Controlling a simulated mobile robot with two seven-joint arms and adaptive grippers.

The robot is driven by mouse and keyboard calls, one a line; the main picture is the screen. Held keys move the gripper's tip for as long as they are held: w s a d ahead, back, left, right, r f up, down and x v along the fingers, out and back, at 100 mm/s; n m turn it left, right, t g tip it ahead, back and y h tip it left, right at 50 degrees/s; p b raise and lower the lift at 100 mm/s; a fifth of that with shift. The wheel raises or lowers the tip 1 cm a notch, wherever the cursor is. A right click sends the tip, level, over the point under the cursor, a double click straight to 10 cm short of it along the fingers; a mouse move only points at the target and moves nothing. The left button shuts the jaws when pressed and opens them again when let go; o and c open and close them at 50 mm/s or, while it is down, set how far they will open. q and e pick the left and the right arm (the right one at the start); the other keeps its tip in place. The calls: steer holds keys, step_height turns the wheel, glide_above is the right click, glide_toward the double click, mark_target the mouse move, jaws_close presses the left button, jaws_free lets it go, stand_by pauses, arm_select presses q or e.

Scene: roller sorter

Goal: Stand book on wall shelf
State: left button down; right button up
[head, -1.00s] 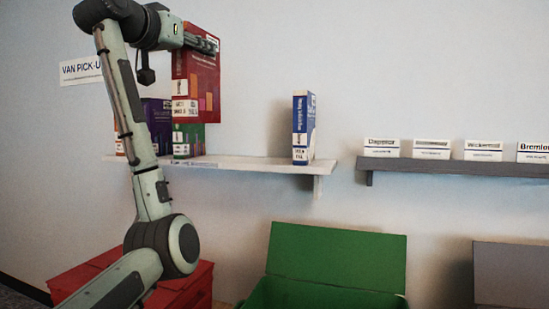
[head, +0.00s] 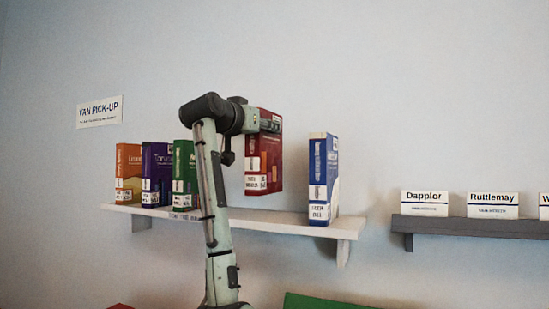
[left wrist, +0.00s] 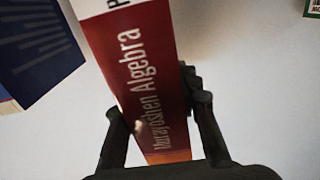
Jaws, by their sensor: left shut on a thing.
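A red book (head: 264,165) is upright in my left gripper (head: 270,122), which is shut on it near its top. In the head view it hangs a little above the white wall shelf (head: 270,219), in the gap between the green book and the blue book. In the left wrist view the red book (left wrist: 138,75), titled "Algebra" in part, sits between the two fingers (left wrist: 160,125). The blue book (head: 322,178) stands upright near the shelf's right end. The green book (head: 184,170) stands left of the gap, partly behind my arm. My right gripper is not in view.
A purple book (head: 157,172) and an orange book (head: 129,172) stand at the shelf's left. A grey shelf (head: 470,228) with name cards is at the right. A green bin (head: 325,302) shows at the bottom. A "VAN PICK-UP" sign (head: 100,112) is on the wall.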

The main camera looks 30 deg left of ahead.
mark_target(274, 152)
arm_select(q)
steer(key=w, duration=0.1)
steer(key=w+d+f, duration=0.1)
steer(key=shift+w+f, duration=0.3)
steer(key=shift+w, duration=0.05)
steer(key=shift+f, duration=0.3)
step_height(274, 152, down, 3)
steer(key=shift+f, duration=0.15)
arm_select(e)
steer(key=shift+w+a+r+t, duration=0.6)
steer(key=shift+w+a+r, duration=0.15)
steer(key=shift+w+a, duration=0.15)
arm_select(q)
steer(key=shift+f+b, duration=0.1)
steer(key=shift+b, duration=0.2)
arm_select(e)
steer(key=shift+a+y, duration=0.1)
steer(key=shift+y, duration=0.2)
arm_select(q)
steer(key=c, duration=1.1)
jaws_free()
steer(key=shift+f, duration=0.1)
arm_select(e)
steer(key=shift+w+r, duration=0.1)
